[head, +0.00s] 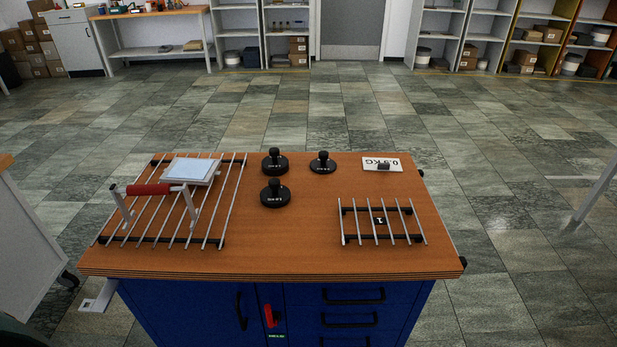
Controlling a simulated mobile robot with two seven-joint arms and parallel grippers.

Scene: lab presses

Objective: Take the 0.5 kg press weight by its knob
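Three black round press weights with upright knobs stand on the wooden bench top. One is at the back left (275,165), one is in front of it (275,197), and a flatter, smaller-looking one (322,165) is at the back right. Their white lettering is too small to read surely; the flatter one may be the 0.5 kg weight. A white card (400,163), apparently lettered 0.5 KG, lies to the right with a small dark block (383,166) at it. Neither of my grippers is in view. No weight is held.
A large wire rack (226,200) on the left carries a pale square plate (187,170) and a red-handled frame (150,189). A smaller rack (410,222) with a tag marked 1 is at the right. The bench (270,250) is clear in front of the weights.

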